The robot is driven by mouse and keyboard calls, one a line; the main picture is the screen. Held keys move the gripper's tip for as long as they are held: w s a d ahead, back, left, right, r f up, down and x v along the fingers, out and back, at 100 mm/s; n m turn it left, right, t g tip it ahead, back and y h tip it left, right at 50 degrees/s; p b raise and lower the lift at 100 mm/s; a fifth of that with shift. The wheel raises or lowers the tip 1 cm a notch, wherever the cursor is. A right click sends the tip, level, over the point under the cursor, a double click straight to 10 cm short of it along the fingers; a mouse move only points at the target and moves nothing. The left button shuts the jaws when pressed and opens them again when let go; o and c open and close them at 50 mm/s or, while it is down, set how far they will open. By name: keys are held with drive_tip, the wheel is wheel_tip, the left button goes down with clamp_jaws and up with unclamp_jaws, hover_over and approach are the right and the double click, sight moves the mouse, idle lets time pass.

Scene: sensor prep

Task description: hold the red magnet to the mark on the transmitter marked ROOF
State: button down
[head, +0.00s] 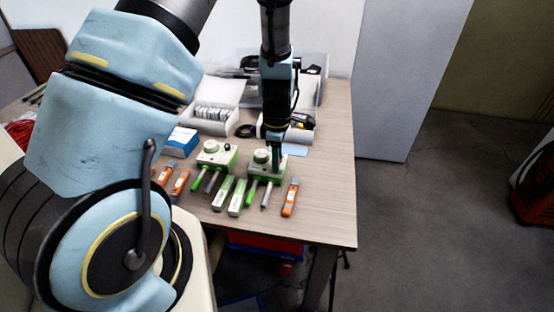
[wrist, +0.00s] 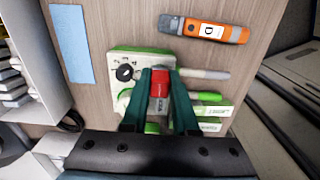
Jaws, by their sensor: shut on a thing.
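My gripper (head: 276,160) points down at the right-hand of two green and white transmitters in the head view. In the wrist view, my gripper's teal fingers (wrist: 162,78) are closed on the red magnet (wrist: 160,88), at the face of the transmitter (wrist: 128,57). I cannot tell whether the magnet touches it. A dark round knob shows beside the magnet; the fingers hide part of the face and any mark there. The other transmitter (head: 217,154) stands to the left in the head view. The ROOF lettering is not legible in either view.
Green and white packs (head: 222,194), pens and an orange-grey tool (head: 290,197) lie along the table's front. In the wrist view, the tool (wrist: 204,29) bears a D. White boxes (head: 212,117) stand behind. The table (head: 330,190) is clear at the right.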

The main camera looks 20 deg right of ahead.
drive_tip(key=shift+r, duration=0.1)
idle(0.4)
drive_tip(key=shift+r+p, duration=3)
drive_tip(key=shift+r, duration=0.45)
